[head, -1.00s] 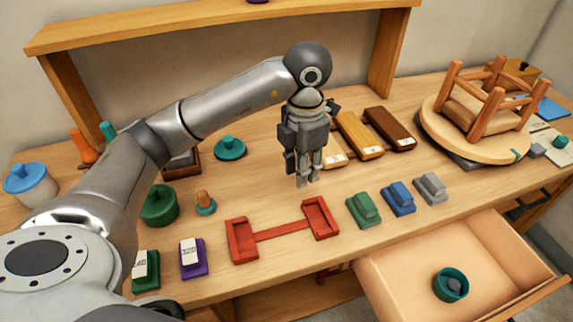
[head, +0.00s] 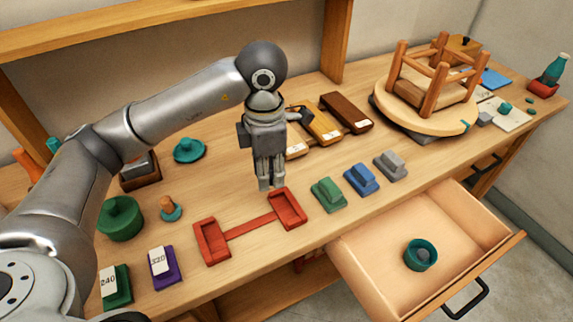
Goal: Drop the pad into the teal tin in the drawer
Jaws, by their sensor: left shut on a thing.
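The teal tin (head: 420,254) stands in the open drawer (head: 372,262) at the lower right, with a dark grey thing inside it. My left gripper (head: 270,186) points down over the bench, just behind the right end of the red holder. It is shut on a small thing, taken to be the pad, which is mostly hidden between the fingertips. The gripper is to the left of the drawer and the tin, well apart from both. My right gripper is not in view.
The red holder (head: 250,226) lies near the front edge. Green (head: 328,194), blue (head: 361,180) and grey (head: 390,165) blocks stand between it and the drawer. The drawer floor around the tin is clear.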

